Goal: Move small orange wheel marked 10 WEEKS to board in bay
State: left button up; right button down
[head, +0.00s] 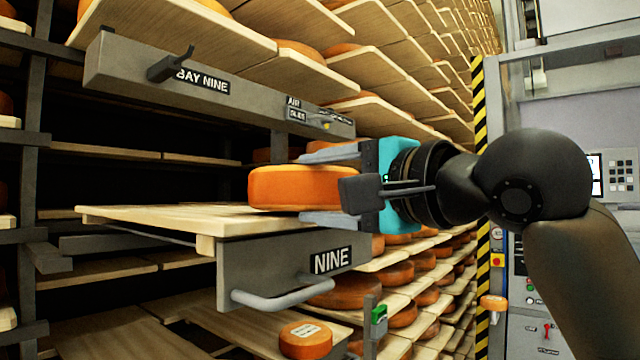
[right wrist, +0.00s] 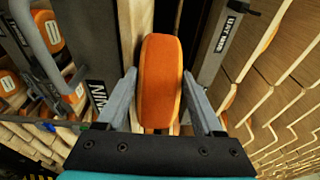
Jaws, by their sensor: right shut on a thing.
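An orange cheese wheel (head: 285,187) lies flat between the two fingers of my right gripper (head: 303,187), which is shut on it. In the right wrist view the wheel (right wrist: 160,80) stands between the fingers, edge toward the camera. No marking shows on it, so I cannot read 10 WEEKS. The wheel is at the right end of a pale wooden board (head: 150,216) on the pulled-out slide labelled NINE (head: 290,268). I cannot tell whether it touches the board. The rest of the board is bare. My left gripper is not in view.
A grey beam labelled BAY NINE (head: 215,84) with a dark lever runs above the board. A small orange wheel (head: 306,341) with a pale, unreadable label sits lower down. Shelves of wheels fill the back. A striped post (head: 480,150) and a machine stand at the right.

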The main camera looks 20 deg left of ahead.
dwell(0.9)
jog(key=shift+c, duration=1.7)
grip_release()
jog(key=o, duration=0.3)
jog(key=shift+s+f, duration=0.1)
jog(key=shift+f, duration=0.05)
